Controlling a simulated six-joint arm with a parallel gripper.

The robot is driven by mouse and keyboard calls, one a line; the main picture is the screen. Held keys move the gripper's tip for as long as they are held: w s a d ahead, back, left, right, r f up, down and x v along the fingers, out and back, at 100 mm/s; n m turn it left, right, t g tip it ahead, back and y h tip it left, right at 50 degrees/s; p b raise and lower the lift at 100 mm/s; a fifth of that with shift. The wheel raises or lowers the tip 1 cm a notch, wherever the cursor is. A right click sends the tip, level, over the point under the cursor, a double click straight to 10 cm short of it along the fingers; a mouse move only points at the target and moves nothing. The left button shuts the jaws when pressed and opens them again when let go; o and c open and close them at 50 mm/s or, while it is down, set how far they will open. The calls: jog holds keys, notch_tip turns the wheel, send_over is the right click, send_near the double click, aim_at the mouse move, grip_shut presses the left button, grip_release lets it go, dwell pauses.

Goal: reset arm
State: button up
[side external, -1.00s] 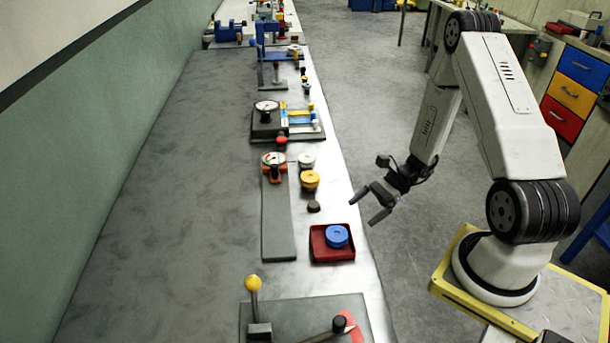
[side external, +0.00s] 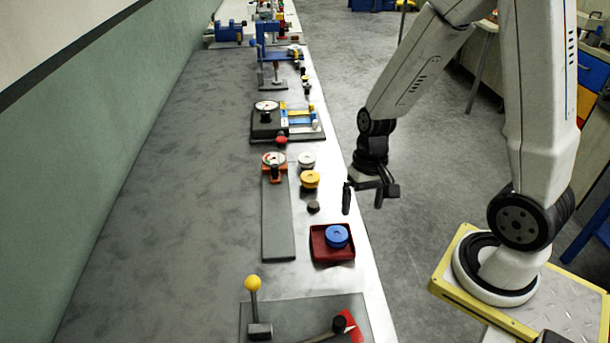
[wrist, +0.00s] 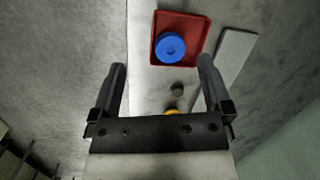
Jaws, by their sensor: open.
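My gripper (side external: 362,200) is open and empty, pointing down beside the right edge of the bench in the side view. Its two dark fingers also show in the wrist view (wrist: 161,75), spread apart with nothing held between them. A blue spool (side external: 336,236) sits in a red tray (side external: 320,256) on the bench, to the left of and nearer the camera than my gripper. In the wrist view the blue spool (wrist: 171,46) and the red tray (wrist: 199,26) lie beyond the fingertips.
A yellow spool (side external: 310,180), a pale spool (side external: 306,160) and a small dark knob (side external: 313,207) stand on the bench. A grey plate (side external: 278,220) lies left of them. A yellow-knobbed lever (side external: 254,300) rises at the front.

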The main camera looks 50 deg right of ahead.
jog(key=a+r+n+t, duration=0.1)
jog(key=n, duration=0.1)
jog(key=w+a+r+n+t+h, duration=0.1)
jog(key=r+n, duration=0.1)
jog(key=a+r+n+t+h, duration=0.1)
jog(key=n, duration=0.1)
jog(key=shift+w+a+r+t, duration=0.2)
jog(key=shift+w+r+t, duration=0.05)
jog(key=shift+r+t, duration=0.1)
dwell(1.3)
